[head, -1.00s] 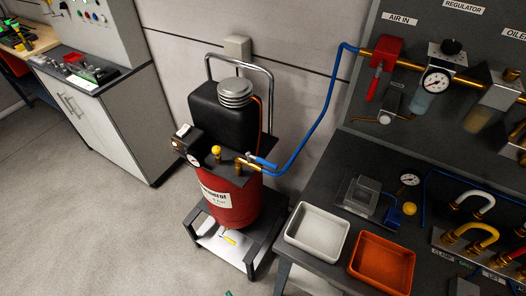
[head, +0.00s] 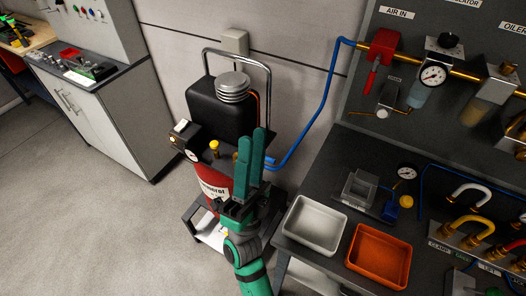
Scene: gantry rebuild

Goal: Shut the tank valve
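The red tank (head: 211,178) with a black motor housing stands on a low dark cart left of the bench. In the earlier head view, its outlet valve is a brass fitting with a short blue lever, joined to a blue hose (head: 318,115). Now my green gripper (head: 251,136) points up in front of that spot and hides most of the valve. A bit of blue, perhaps the lever end (head: 271,160), shows just right of the fingers. The fingers look side by side and empty; their true gap and any contact with the valve are unclear.
The dark bench (head: 341,160) on the right holds a white tray (head: 316,246), an orange tray (head: 379,284) and a gauge. A red-handled valve (head: 371,80) is on the panel under the AIR IN label. A grey cabinet (head: 108,125) stands left; floor between is clear.

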